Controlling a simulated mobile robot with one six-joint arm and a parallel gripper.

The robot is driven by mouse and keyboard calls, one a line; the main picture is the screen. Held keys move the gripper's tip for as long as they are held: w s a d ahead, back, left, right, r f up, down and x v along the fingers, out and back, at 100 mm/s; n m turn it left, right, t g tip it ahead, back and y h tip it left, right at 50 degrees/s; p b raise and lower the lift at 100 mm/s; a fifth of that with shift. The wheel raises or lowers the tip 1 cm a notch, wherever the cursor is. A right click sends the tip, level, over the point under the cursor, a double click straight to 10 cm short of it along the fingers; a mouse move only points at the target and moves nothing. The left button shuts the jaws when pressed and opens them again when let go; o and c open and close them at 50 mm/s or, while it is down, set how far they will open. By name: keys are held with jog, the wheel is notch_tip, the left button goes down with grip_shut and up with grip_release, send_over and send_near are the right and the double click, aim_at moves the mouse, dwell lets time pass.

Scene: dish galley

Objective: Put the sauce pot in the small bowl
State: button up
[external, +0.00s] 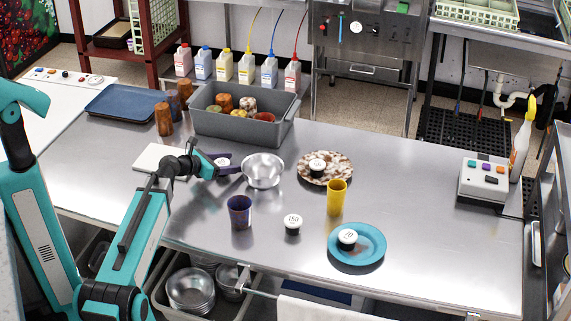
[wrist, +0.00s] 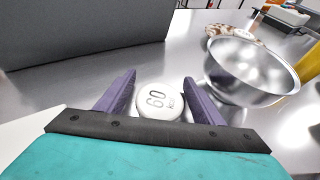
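A small white-lidded sauce pot marked 60 (wrist: 160,102) sits between the two purple fingers of my gripper (wrist: 160,90) in the wrist view. Narrow gaps seem to show between the lid and the fingers, so my gripper looks open around it. In the external view the pot (external: 222,161) is partly hidden by my gripper (external: 224,164), low over the steel table. The small bowl (external: 262,170) is shiny metal, stands just right of my gripper and looks empty. It also shows in the wrist view (wrist: 250,68), close beside the right finger.
Other white-lidded pots are one marked 150 (external: 293,222), one on the blue plate (external: 371,255) and one on the brown mottled plate (external: 340,163). A purple cup (external: 239,212) and yellow cup (external: 337,198) stand nearby. A grey bin (external: 225,125) stands behind. The table's right side is mostly clear.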

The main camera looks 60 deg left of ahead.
aim_at(221, 162)
jog(key=shift+r, duration=0.2)
jog(key=v, duration=0.6)
jog(key=shift+s+b, duration=0.15)
jog(key=shift+b, duration=1.05)
jog(key=shift+s+r+b, duration=0.15)
jog(key=shift+s+b, duration=0.2)
jog(key=shift+b, duration=0.85)
jog(key=b+v, duration=0.1)
jog(key=b, duration=0.3)
jog(key=shift+s+d+b, duration=0.2)
jog(key=shift+s+b, duration=0.1)
jog(key=shift+b, duration=0.05)
jog(key=shift+s+r+b, duration=0.1)
jog(key=shift+s+b, duration=0.05)
jog(key=shift+b, duration=0.2)
jog(key=shift+b+v, duration=1.45)
jog(key=shift+b, duration=1)
jog(key=shift+r, duration=0.15)
jog(key=shift+o, duration=0.5)
